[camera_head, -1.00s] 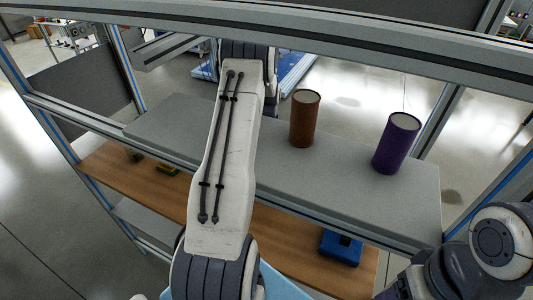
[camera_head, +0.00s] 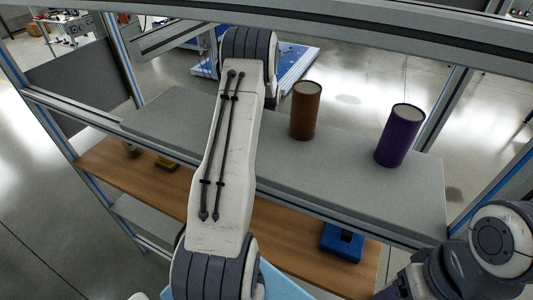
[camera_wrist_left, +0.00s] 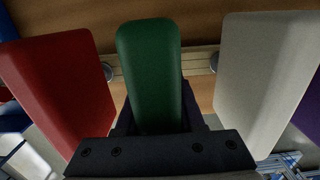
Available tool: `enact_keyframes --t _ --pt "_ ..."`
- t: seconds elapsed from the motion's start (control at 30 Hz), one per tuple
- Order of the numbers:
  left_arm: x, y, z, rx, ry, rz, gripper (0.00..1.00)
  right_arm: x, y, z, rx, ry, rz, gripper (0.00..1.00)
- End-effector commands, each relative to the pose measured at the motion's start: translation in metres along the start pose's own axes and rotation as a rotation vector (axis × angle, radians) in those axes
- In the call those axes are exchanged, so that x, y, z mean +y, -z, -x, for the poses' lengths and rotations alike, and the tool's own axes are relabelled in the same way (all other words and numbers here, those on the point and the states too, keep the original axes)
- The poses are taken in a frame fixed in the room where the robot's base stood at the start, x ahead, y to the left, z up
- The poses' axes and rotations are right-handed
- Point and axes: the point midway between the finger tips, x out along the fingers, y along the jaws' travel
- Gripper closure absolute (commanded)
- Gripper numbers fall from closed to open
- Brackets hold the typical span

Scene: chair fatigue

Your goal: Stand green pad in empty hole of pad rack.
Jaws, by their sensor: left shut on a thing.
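The green pad (camera_wrist_left: 150,60) is in the middle of the left wrist view, between the dark fingers of my left gripper (camera_wrist_left: 155,115), which is shut on it. A red pad (camera_wrist_left: 55,85) stands to its left and a white pad (camera_wrist_left: 265,80) to its right, both apart from it. A pale strip (camera_wrist_left: 203,58) with round metal parts shows behind the pads; I cannot tell whether it belongs to the pad rack. No empty hole can be made out. In the head view my left arm hides its own gripper and the pad. My right gripper is out of view.
A brown cylinder (camera_head: 305,112) and a purple cylinder (camera_head: 398,136) stand on the grey shelf (camera_head: 350,185), right of my left arm. A wooden shelf (camera_head: 290,230) below holds a blue object (camera_head: 342,242) and a small yellow-green object (camera_head: 166,164). A frame beam (camera_head: 350,42) crosses above.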

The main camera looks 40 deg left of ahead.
Motion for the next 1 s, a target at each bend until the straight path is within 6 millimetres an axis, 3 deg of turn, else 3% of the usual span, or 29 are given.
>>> enact_keyframes --t 0.63,0.67,0.7,0.73,1.0 --pt "0.000 0.001 -0.016 0.002 0.001 0.000 1.00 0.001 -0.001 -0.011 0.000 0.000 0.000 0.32" --pt "0.000 0.002 -0.015 0.002 0.001 0.000 0.51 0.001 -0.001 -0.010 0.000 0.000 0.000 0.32" --pt "0.000 0.001 -0.015 0.002 0.001 0.000 0.36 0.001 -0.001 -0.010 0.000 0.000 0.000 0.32" --pt "0.000 0.001 -0.015 0.002 0.001 0.000 0.28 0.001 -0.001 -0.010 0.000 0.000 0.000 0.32" --pt "0.000 0.001 -0.016 0.000 0.000 0.000 0.28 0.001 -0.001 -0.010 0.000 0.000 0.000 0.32"
